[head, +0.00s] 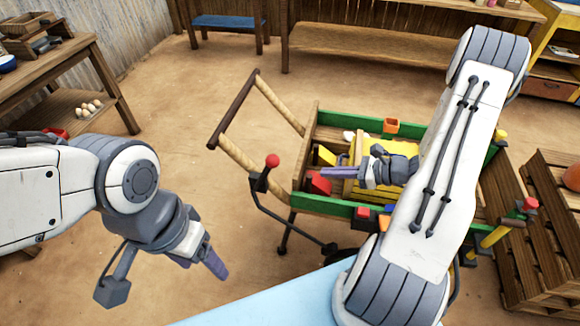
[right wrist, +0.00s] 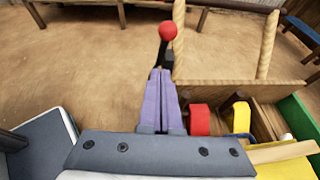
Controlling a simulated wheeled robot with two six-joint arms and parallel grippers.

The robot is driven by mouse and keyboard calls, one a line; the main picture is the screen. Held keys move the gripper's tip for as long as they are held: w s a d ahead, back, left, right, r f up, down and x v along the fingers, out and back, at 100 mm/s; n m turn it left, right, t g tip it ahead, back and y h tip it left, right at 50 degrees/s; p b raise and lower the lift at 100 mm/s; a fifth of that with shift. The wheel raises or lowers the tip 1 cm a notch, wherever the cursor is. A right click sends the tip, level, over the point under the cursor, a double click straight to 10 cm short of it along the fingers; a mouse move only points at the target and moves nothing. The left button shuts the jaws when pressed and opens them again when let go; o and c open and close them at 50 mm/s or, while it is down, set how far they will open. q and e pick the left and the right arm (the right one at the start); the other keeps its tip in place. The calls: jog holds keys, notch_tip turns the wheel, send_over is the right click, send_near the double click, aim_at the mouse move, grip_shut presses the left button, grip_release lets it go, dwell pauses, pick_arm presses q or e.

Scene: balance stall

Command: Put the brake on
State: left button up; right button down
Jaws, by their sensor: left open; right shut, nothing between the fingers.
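The brake lever (head: 262,180) is a dark lever with a red ball knob (head: 271,161) on top, at the left end of the cart near its handle. In the right wrist view the red knob (right wrist: 167,30) stands beyond my fingertips. My right gripper (head: 326,172) is shut and empty, its purple fingers pointing left toward the lever from above the cart. In the head view a gap shows between them; in the wrist view the fingertips overlap the lever's lower part, and I cannot tell whether they touch. My left gripper (head: 216,266) is open and empty, low at left.
The cart (head: 335,206) has green sides and holds red and yellow pieces. Its wooden handle (head: 240,100) reaches up left. Another red knob (head: 530,204) is at its right end. Wooden crates (head: 540,240) stand at right, a table (head: 80,60) at upper left. The ground left of the cart is clear.

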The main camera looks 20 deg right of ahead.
jog(key=w+r+p+x, duration=0.1)
jog(key=p+x, duration=0.1)
jog(key=x, duration=1)
jog(key=shift+w+m+t, duration=0.3)
jog(key=shift+w+m, duration=0.05)
jog(key=shift+m, duration=0.05)
jog(key=shift+a+r, duration=0.1)
